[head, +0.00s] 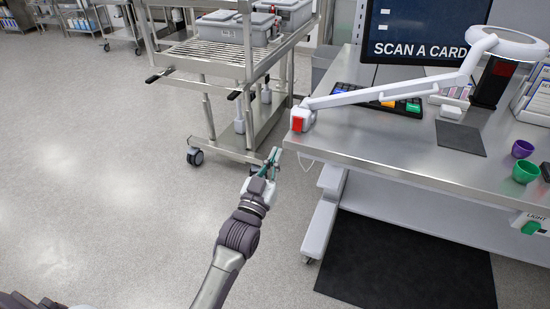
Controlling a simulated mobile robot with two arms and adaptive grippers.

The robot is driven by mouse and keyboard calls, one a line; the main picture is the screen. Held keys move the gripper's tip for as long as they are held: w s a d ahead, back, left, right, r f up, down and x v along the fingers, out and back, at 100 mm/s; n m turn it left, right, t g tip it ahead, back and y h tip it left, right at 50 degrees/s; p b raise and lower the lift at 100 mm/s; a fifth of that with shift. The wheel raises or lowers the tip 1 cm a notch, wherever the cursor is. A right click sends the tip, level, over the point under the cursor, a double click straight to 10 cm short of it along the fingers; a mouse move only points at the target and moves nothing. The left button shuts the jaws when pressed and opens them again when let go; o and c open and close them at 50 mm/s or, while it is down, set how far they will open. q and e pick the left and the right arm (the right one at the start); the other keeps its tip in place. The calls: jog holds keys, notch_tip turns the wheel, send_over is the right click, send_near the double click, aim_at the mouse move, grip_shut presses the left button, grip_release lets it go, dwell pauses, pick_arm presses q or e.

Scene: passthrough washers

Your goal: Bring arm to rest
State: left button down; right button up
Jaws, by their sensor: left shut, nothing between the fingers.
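My left gripper (271,163) is in the head view near the middle, at the end of my left arm, which rises from the bottom edge. Its fingers are shut with nothing between them, and they point away and up. It is in the air in front of the left end of the steel workbench (390,152), apart from it. My right gripper is not in view.
A wheeled steel rack (215,58) with grey lidded bins (230,28) stands behind the gripper. The bench holds a lamp (400,88), keyboard (375,98), screen (425,30) and cups (524,171). A dark mat (400,265) lies below. The floor at left is clear.

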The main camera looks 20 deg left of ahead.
pick_arm(q)
jog(key=shift+s, duration=0.1)
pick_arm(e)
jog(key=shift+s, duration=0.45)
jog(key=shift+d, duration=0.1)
pick_arm(q)
jog(key=s+d+f+g, duration=0.1)
jog(key=s+f+g, duration=0.25)
jog(key=f, duration=0.85)
jog(key=s+f+m+g, duration=0.1)
jog(key=s+f+g, duration=0.25)
jog(key=f, duration=0.95)
jog(key=s+d+f+g, duration=0.1)
jog(key=s+f+g, duration=0.25)
jog(key=f, duration=0.85)
jog(key=s+a+f+g+p, duration=0.15)
jog(key=s+f+g, duration=0.35)
jog(key=s+f, duration=1.3)
jog(key=s+a+f+g, duration=0.2)
jog(key=s, duration=0.9)
jog(key=s+a+f+m+g, duration=0.1)
jog(key=s+a+f+g, duration=0.1)
jog(key=s, duration=0.9)
jog(key=shift+f+g+y, duration=0.35)
jog(key=shift+g+y, duration=0.05)
jog(key=shift+g, duration=0.25)
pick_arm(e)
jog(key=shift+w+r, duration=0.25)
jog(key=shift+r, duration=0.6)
